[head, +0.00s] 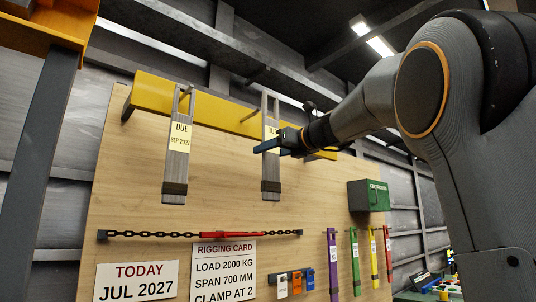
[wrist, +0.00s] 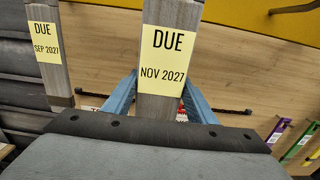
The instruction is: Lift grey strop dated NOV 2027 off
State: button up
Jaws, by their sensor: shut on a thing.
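The grey strop dated NOV 2027 (wrist: 161,108) is in the middle of the wrist view, with a yellow label.
The yellow rail (head: 215,105) runs along the top of the wooden board (head: 130,190). Below are a chain with a red tensioner (head: 235,234), a rigging card (head: 224,270) and a TODAY JUL 2027 sign (head: 137,282). A green box (head: 369,196) and several coloured strops hang at right.

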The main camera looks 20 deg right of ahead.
jog(key=shift+v, duration=1.3)
